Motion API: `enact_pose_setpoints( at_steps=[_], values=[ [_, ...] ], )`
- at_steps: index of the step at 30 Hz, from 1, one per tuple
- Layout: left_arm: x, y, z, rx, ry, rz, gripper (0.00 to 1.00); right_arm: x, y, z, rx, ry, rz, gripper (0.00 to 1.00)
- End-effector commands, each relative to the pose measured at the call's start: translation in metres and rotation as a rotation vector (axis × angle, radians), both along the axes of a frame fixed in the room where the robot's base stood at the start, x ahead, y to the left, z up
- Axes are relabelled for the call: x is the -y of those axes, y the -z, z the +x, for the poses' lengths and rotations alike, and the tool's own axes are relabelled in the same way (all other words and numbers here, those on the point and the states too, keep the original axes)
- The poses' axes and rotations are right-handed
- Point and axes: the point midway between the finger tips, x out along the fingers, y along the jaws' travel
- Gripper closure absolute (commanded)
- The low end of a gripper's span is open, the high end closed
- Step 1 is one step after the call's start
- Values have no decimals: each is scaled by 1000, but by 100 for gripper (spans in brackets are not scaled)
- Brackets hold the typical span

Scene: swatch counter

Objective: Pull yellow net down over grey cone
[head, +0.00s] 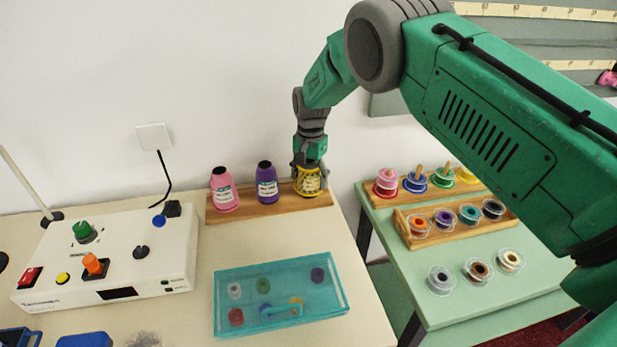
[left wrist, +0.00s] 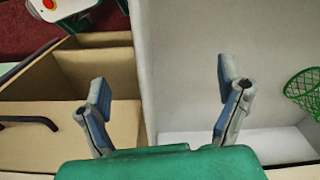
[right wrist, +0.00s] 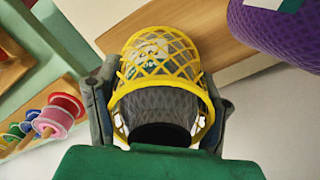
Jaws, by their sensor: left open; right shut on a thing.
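The grey cone (right wrist: 160,103) stands at the right end of a wooden board, with its dark tip toward the right wrist camera. The yellow net (right wrist: 165,42) is around the cone, its mesh spread over the labelled lower part; a thick yellow band loops around the grey upper part. The net also shows in the head view (head: 310,182), below my right gripper (head: 309,168). That gripper's fingers are closed on the net from both sides, around the cone. My left gripper (left wrist: 163,100) is open and empty in the left wrist view, away from the cone.
A purple cone (head: 266,184) and a pink cone (head: 224,190) share the wooden board (head: 287,207). A teal lidded box (head: 335,317) lies in front. A white control box (head: 120,255) is left, spool racks (head: 455,239) right. A green mesh basket (left wrist: 303,91) is near my left gripper.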

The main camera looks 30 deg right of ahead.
Motion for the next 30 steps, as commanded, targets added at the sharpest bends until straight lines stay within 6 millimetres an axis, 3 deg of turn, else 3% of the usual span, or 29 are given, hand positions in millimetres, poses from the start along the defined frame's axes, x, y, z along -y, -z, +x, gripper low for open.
enact_pose_setpoints(
  at_steps=[3, 4, 6, 17, 30],
  values=[
    [0, 0, 0, 0, 0, 0, 13, 0, 0, 0, 0, 0, 0, 60],
    [0, 0, 0, 0, 0, 0, 13, 0, 0, 0, 0, 0, 0, 34],
    [0, 0, 0, 0, 0, 0, 13, 0, 0, 0, 0, 0, 0, 13],
    [0, -1, -3, 3, 0, 0, 13, 0, -6, 1, 1, 0, 0, 13],
    [0, -1, -3, 4, 0, 0, 13, 4, -91, 4, 1, 0, 0, 13]
  ],
)
